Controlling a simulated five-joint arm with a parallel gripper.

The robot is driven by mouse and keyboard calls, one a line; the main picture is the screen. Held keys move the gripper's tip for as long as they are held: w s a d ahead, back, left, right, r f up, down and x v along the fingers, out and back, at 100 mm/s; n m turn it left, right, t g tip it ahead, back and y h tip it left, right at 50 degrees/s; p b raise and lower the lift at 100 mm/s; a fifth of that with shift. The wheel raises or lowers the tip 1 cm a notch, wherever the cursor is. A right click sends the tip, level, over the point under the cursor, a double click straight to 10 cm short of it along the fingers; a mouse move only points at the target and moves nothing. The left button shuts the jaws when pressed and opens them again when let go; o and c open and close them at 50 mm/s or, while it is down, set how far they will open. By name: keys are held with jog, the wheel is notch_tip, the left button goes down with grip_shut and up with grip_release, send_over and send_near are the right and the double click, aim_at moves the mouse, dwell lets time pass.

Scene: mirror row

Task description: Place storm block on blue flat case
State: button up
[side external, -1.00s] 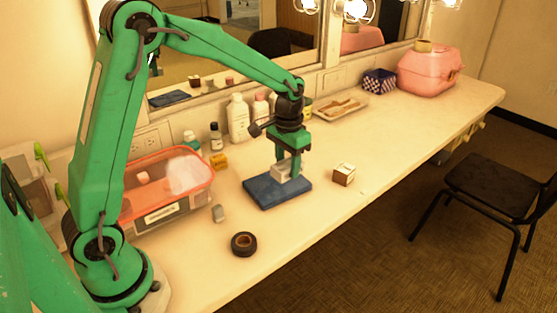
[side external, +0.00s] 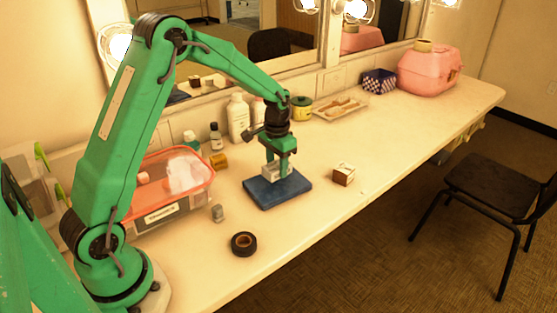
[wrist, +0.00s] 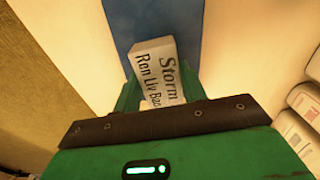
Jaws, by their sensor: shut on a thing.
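The storm block (wrist: 158,68) is pale, with dark lettering that reads "Storm" in the wrist view. My gripper (side external: 276,168) is shut on it, with a green finger on each side. In the side view the block (side external: 268,174) is over the back part of the blue flat case (side external: 284,195), close to its top. I cannot tell whether the block touches the case. The blue case (wrist: 152,14) also shows beyond the block in the wrist view. My gripper hides part of the block.
A clear bin with an orange rim (side external: 205,190) stands to the left. A black tape roll (side external: 244,244) lies in front, and a small box (side external: 344,174) sits right of the case. Bottles (side external: 238,118) line the mirror wall. The counter further right is mostly clear.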

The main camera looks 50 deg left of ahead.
aim_at(277, 165)
jog(key=shift+f, duration=1.4)
jog(key=shift+f, duration=0.1)
jog(key=o, duration=1)
notch_tip(277, 165, up, 12)
jog(key=shift+f, duration=0.2)
jog(key=shift+r, duration=0.35)
